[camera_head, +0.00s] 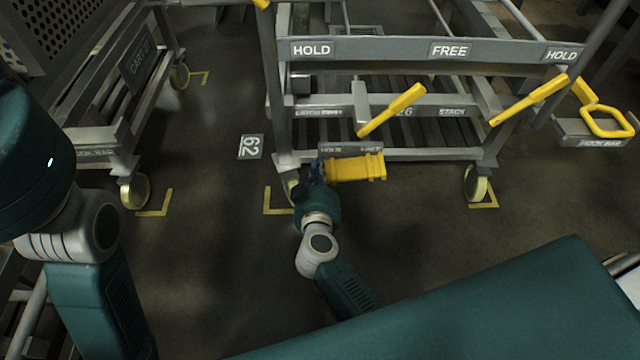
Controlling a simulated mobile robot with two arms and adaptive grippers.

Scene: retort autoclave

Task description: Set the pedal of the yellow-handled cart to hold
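The cart with yellow handles (408,57) stands at the upper middle. Its upper bar carries HOLD, FREE and HOLD plates. A wide yellow pedal (357,168) sits low at its front left, under a small lettered plate (350,149) too small to read surely. My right gripper (317,174) is at the pedal's left end, close to the cart's front left caster. Its fingers are small and dark here, so I cannot tell whether they touch the pedal or are open. My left arm shows at the left edge, but its gripper is out of view.
Two yellow levers (392,110) (530,99) slant out from the cart's front. Another cart (130,70) stands at left. A yellow loop handle (608,121) on a hook bar is at right. Floor with yellow corner marks (277,208) is open between the carts.

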